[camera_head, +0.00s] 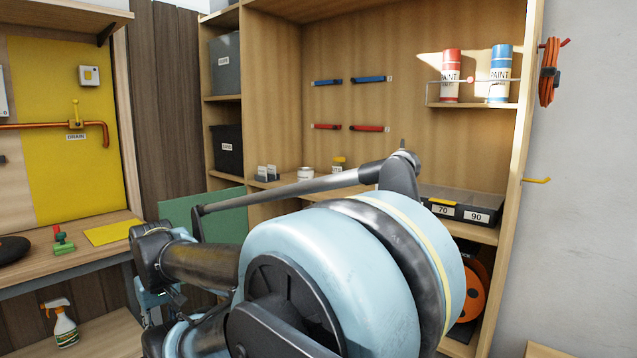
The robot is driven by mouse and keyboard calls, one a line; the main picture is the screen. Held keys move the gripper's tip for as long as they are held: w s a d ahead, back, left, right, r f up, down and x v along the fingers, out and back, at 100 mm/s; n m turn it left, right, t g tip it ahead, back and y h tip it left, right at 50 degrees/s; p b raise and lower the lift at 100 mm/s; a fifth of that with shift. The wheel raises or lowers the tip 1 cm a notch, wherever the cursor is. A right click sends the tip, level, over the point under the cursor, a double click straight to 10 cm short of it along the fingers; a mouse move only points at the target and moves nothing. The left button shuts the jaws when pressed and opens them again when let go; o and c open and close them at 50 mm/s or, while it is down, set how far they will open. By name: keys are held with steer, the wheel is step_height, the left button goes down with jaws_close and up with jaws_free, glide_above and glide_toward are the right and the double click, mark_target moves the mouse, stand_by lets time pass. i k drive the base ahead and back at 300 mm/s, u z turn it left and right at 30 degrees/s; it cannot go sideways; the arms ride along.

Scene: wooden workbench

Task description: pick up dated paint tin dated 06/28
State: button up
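Two small containers stand on the middle shelf of the wooden cabinet behind my arm: a white tin (305,173) and a yellow-topped jar (338,163). Any date on them is too small to read. On the small upper right shelf stand a red and white can (450,75) and a blue and white can (499,74), both marked PAINT. I see no date on them. I cannot tell which one is the tin dated 06/28. My arm fills the lower middle and hides part of the shelves. My gripper does not show clearly in this view.
A black case (461,196) marked 70 and 90 lies on the shelf right of my arm. Grey (225,62) and black (227,149) bins stand left in the cabinet. A workbench (100,251) is at the left, with a spray bottle (61,322) below.

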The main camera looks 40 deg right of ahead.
mark_target(304, 174)
steer(key=z, duration=2.75)
steer(key=k, duration=0.75)
steer(key=u, duration=0.7)
steer(key=i, duration=0.35)
steer(key=z, duration=0.05)
